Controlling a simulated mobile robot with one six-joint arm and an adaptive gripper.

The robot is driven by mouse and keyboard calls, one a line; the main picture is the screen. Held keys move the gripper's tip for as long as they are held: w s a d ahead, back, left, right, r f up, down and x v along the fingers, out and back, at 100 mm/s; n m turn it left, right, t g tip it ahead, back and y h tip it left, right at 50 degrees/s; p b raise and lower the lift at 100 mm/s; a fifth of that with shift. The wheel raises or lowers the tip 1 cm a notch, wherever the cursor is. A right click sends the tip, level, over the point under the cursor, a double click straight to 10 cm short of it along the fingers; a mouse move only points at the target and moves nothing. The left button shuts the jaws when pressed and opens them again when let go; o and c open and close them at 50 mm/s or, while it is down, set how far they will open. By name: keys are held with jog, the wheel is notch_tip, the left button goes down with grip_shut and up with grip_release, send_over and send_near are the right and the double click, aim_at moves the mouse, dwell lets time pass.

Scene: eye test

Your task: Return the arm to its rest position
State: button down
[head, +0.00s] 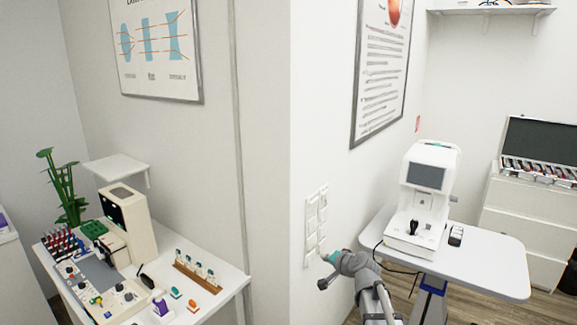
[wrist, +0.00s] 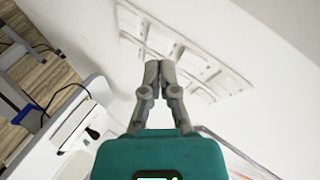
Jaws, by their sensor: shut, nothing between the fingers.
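My gripper (wrist: 159,68) is shut and empty in the wrist view, its two grey fingertips together in front of the white wall switch panel (wrist: 208,72). In the head view my arm reaches up from the bottom edge, and the teal part of my gripper (head: 331,257) is by the lower end of the switch panel (head: 316,212). The fingertips are hard to make out there, and I cannot tell whether they touch a switch.
A white table (head: 490,264) with an eye-test machine (head: 425,190) stands close right of my arm; a black cable hangs near it. A left table (head: 232,287) holds another device (head: 130,215) and small tools. A white drawer cabinet (head: 520,222) stands at right.

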jog(key=s+d+f+n+g+h, duration=0.2)
jog(key=s+f+g, duration=0.3)
jog(key=s, duration=0.7)
jog(key=s+d+f+n+g+h, duration=0.2)
jog(key=s+f+n+g+h, duration=0.2)
jog(key=s, duration=0.9)
jog(key=shift+d+f+n+g, duration=0.2)
jog(key=shift+f+n+g, duration=0.4)
jog(key=shift+g, duration=0.6)
jog(key=shift+w+f, duration=0.1)
jog(key=shift+w, duration=0.05)
